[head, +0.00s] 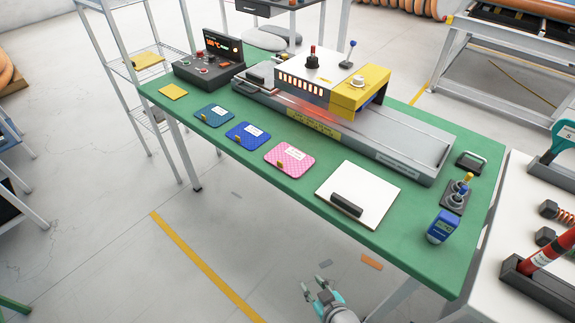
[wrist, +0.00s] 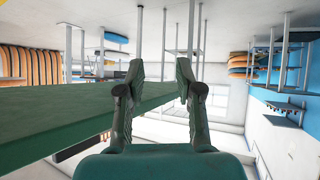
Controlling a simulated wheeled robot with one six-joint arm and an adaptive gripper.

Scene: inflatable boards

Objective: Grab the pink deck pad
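The pink deck pad (head: 290,160) lies flat on the green table (head: 262,183), with a white label on it and a small yellow-brown piece at its left edge. It is to the right of a blue pad (head: 248,136) and to the left of a white board. My gripper (head: 317,286) is below and in front of the table's near edge, apart from the pad. In the wrist view my gripper (wrist: 160,75) has its two fingers spread with nothing between them. The pink pad does not show in the wrist view.
A teal pad (head: 214,115) lies left of the blue one. A white board (head: 358,194) with a dark handle lies to the right. A grey machine (head: 345,125) with a yellow head stands behind the pads. A blue device (head: 442,227) stands near the right end.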

